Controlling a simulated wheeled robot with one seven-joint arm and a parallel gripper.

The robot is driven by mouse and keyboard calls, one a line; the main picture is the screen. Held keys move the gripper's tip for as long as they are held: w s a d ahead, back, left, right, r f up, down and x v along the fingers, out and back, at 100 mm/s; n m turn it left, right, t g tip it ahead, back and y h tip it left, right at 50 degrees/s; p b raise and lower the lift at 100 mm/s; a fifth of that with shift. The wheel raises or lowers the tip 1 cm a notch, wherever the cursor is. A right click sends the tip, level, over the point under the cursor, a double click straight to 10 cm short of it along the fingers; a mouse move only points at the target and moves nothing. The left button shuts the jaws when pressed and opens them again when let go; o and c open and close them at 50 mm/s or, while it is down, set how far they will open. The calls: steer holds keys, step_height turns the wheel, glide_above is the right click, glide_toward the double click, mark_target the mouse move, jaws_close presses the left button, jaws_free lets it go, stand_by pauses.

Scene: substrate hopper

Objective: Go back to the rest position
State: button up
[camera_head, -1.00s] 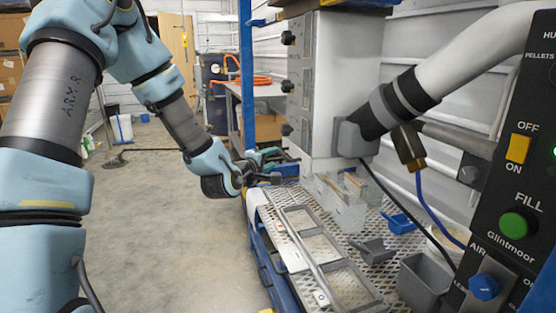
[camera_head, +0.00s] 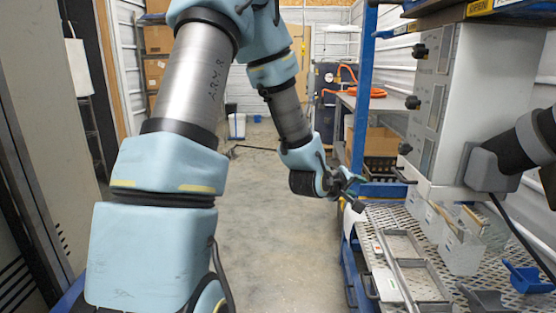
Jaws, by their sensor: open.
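My arm reaches down from the upper middle of the head view. My gripper (camera_head: 352,192) is open, with dark fingers pointing right. It hangs close to the left edge of the perforated metal bench (camera_head: 440,222), in front of the blue post. I see nothing held between the fingers, though they are small in the picture. I cannot tell whether the gripper touches the bench edge.
A grey metal frame tray (camera_head: 425,280), a clear bin (camera_head: 460,252) and a blue scoop (camera_head: 527,278) lie on the bench. The white hopper housing (camera_head: 480,90) stands behind them. A blue post (camera_head: 362,95) rises beside the gripper. The concrete floor (camera_head: 270,240) is clear.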

steer(key=a+f+m+g+y, duration=0.15)
steer(key=a+y, duration=0.25)
steer(key=a, duration=0.7)
steer(key=s+a+r+m+g+y+p, duration=0.1)
steer(key=s+a+g+y, duration=0.1)
steer(key=s+a, duration=0.5)
steer(key=s+a+r+m+g+y+p, duration=0.1)
steer(key=s+a+m+g+y, duration=0.1)
steer(key=s+a, duration=0.6)
steer(key=a+g+y, duration=0.1)
steer(key=a+g, duration=0.1)
steer(key=a, duration=0.2)
steer(key=shift+a+r, duration=0.15)
steer(key=shift+r, duration=0.2)
steer(key=shift+o, duration=0.2)
steer(key=shift+w, duration=0.1)
